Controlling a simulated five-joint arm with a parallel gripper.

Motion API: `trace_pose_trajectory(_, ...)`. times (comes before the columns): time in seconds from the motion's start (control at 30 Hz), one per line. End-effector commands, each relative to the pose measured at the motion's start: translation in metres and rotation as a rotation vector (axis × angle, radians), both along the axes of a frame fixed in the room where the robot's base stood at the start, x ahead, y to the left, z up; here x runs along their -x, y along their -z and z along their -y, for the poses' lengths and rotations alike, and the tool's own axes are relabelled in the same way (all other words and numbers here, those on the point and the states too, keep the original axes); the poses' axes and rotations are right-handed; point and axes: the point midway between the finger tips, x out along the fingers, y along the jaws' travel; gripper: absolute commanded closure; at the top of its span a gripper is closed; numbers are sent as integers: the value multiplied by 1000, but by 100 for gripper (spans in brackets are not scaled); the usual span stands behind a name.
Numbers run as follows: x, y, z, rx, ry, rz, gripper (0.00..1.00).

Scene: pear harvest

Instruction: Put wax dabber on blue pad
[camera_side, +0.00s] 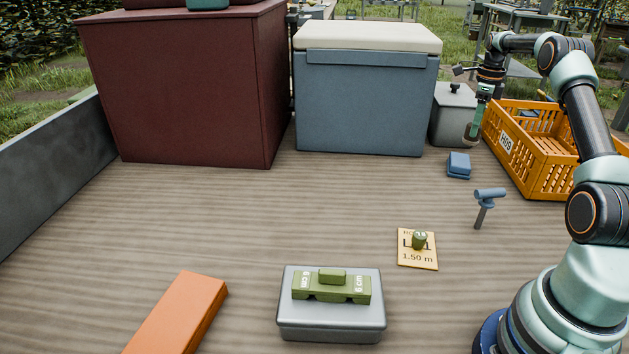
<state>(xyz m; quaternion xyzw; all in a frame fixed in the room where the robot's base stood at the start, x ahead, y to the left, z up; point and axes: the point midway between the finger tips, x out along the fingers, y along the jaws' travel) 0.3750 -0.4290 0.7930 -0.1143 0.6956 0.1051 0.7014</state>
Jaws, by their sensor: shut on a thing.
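My gripper (487,92) is at the upper right, pointing down, shut on a slim green object that I take for the wax dabber (473,130). The dabber hangs slightly tilted, its lower end to the left, in front of the grey canister and left of the orange crate. A small blue block, which looks like the blue pad (459,165), lies on the table below and a little left of the dabber. The dabber appears apart from the pad; the exact height is hard to tell. The fingertips are small and partly hidden.
An orange crate (533,172) stands right of the pad, a grey canister (453,117) and blue cooler (364,101) behind. A blue T-shaped tool (488,197) stands in front. A card (417,260) and grey box (331,323) lie nearer. The table's left middle is clear.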

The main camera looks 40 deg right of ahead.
Motion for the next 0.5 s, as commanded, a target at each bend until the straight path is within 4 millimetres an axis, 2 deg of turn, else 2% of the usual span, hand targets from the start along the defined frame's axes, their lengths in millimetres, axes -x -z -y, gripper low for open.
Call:
trace_pose_trajectory(0.4, 0, 61, -1, -2, -3, -2, 100)
trace_pose_trajectory(0.5, 0, 68, -1, -1, -3, 0, 100)
